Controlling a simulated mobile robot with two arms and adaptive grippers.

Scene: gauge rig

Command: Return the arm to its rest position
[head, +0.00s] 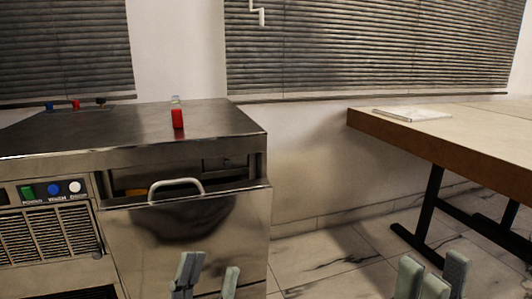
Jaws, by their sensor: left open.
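My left gripper (210,274) is at the bottom of the head view, in front of the steel machine's front panel. Its grey fingers are apart, with nothing seen between them. My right gripper (432,273) is at the bottom right, over the floor in front of the table. Its fingertips also stand apart with nothing seen between them. Only the finger ends show; the rest of both arms is out of view.
A steel machine (110,128) stands at left, with a curved handle (176,186), several coloured buttons (54,189) and a small red object (178,119) on top. A wooden table (470,150) with a flat white item (412,114) stands right. Floor shows between them.

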